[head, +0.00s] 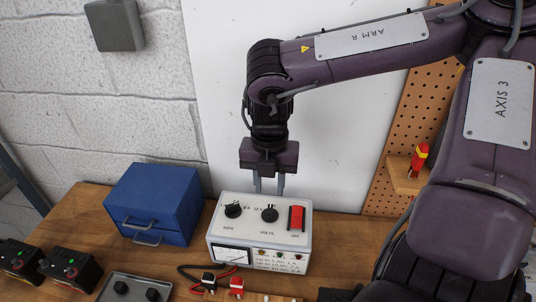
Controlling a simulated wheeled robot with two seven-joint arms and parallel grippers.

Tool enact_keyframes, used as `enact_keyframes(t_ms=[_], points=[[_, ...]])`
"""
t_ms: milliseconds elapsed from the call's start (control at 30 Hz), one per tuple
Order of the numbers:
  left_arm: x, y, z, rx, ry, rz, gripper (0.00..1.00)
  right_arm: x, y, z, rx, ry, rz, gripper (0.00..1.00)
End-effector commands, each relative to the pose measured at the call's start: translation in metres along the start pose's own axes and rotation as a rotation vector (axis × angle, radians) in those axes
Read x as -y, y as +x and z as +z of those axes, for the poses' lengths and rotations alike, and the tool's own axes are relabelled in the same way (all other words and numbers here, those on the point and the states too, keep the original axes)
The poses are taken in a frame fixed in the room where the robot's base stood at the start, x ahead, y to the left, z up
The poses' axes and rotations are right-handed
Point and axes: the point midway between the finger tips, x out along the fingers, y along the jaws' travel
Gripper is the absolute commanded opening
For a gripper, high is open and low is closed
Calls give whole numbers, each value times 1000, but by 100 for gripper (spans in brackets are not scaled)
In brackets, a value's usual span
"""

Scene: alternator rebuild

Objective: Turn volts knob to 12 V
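The test box (219,243) is pale grey and stands on the wooden bench against the white panel. Its sloped top carries the black volts knob (269,214), with VOLTS printed below it and small markings above. Which marking the knob points at is too small to tell. A second black knob (233,211) sits to its left and a red rocker switch (296,217) to its right. My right gripper (269,189) points down at the box's back edge, behind the volts knob in the picture. Its two fingers are apart with nothing between them. My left gripper is out of view.
A blue drawer box (160,200) stands left of the test box. Red and black leads with clips (236,286) lie at the box's front. A grey tray (133,288) and black parts (70,268) are at front left. A pegboard (420,117) is at right.

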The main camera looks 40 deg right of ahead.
Motion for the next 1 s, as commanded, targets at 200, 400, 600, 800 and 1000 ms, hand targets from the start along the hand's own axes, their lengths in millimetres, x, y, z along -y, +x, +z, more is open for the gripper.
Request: enact_keyframes(t_ms=[200,400,600,800,1000], points=[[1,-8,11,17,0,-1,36,2,29,-2,-5,-1,-10,33],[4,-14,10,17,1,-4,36,2,58,-1,-3,1,-8,33],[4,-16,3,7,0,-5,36,1,73,-1,-2,0,-4,33],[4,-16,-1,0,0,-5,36,1,75,0,1,0,-1,33],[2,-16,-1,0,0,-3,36,1,75,0,1,0,-2,20]])
